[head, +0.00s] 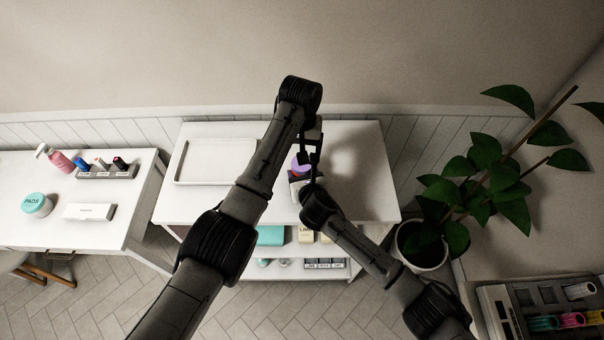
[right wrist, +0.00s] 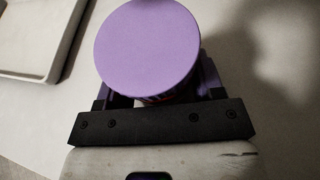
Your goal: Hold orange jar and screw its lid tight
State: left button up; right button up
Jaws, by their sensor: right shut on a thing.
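A round purple lid (right wrist: 147,48) fills the upper middle of the right wrist view, seen from above. The jar under it is almost wholly hidden; only a thin dark and reddish strip shows below the lid's edge. My right gripper (right wrist: 155,90) is shut on the jar, with a finger on each side below the lid. In the head view the purple lid (head: 301,162) is partly covered by my arms over the white table. My left gripper (head: 313,152) points down close beside the lid; its finger opening is unclear. It does not show in the right wrist view.
A white tray (head: 181,164) lies left of the jar on the white table (head: 367,185). Boxes stand on the shelf below. A side table (head: 60,235) with bottles is at left, a potted plant (head: 487,165) at right. The tabletop right of the jar is clear.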

pick_arm(q)
jog(key=shift+r, duration=0.3)
pick_arm(e)
jog(key=shift+a+f, duration=0.1)
pick_arm(q)
jog(key=shift+a, duration=0.1)
pick_arm(e)
jog(key=o, duration=1)
jog(key=shift+a, duration=0.1)
jog(key=shift+s+r, duration=0.15)
jog(key=shift+r, duration=0.05)
